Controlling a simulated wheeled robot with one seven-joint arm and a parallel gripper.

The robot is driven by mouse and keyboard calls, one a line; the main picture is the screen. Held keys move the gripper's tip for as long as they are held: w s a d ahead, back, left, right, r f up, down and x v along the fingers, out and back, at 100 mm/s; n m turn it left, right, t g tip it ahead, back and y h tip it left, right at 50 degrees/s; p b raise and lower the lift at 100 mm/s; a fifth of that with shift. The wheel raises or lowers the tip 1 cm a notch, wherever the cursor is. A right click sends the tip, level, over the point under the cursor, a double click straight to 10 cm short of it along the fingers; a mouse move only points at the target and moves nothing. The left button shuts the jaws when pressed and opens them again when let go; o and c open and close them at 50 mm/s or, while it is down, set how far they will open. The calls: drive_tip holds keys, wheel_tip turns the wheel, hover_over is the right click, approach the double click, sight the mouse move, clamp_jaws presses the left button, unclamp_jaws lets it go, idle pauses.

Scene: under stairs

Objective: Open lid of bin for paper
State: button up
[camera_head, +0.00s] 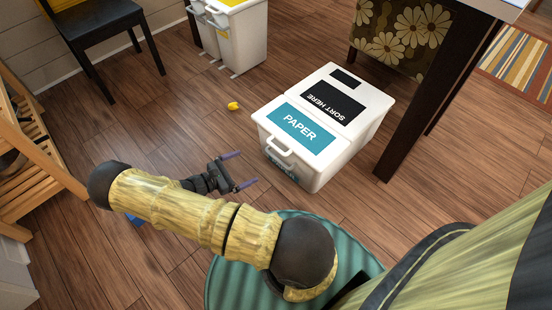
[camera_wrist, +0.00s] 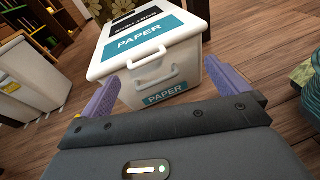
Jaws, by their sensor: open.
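The paper bin (camera_head: 325,120) is a white box standing on the wooden floor right of centre in the head view. Its lid (camera_head: 336,80) lies shut, with a teal PAPER label (camera_head: 302,128), a black SORT HERE label and a white handle (camera_head: 279,150) at the front edge. My gripper (camera_head: 242,170) is open and empty, just left of the bin and apart from it. In the wrist view the bin (camera_wrist: 190,63) is straight ahead, with the lid handle (camera_wrist: 147,59) and a lower front handle (camera_wrist: 156,82) between my purple fingers (camera_wrist: 172,88).
A dark table leg (camera_head: 425,95) and a flowered chair (camera_head: 398,35) stand close right of the bin. Another white bin (camera_head: 238,35) is behind, a dark chair (camera_head: 100,30) at the back left, and a wooden rack (camera_head: 35,150) at left. A small yellow object (camera_head: 233,106) lies on open floor.

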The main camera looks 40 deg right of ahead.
sight(275, 149)
wheel_tip(275, 149, down, 8)
drive_tip(key=w+n+t+h+b, duration=0.1)
drive_tip(key=n+t+h+b, duration=0.1)
drive_tip(key=n+t+b, duration=0.1)
drive_tip(key=shift+w+d+r, duration=0.2)
drive_tip(key=shift+w+d, duration=0.15)
drive_tip(key=shift+w, duration=0.05)
drive_tip(key=d+b, duration=0.2)
drive_tip(key=d, duration=0.3)
drive_tip(key=w+d+b, duration=0.1)
drive_tip(key=d+b, duration=0.1)
drive_tip(key=d, duration=0.4)
drive_tip(key=d+b, duration=0.2)
drive_tip(key=d, duration=0.4)
drive_tip(key=shift+w+d+b, duration=0.15)
drive_tip(key=shift+d+b, duration=0.05)
drive_tip(key=shift+b, duration=0.15)
drive_tip(key=c, duration=1.7)
drive_tip(key=shift+c, duration=0.4)
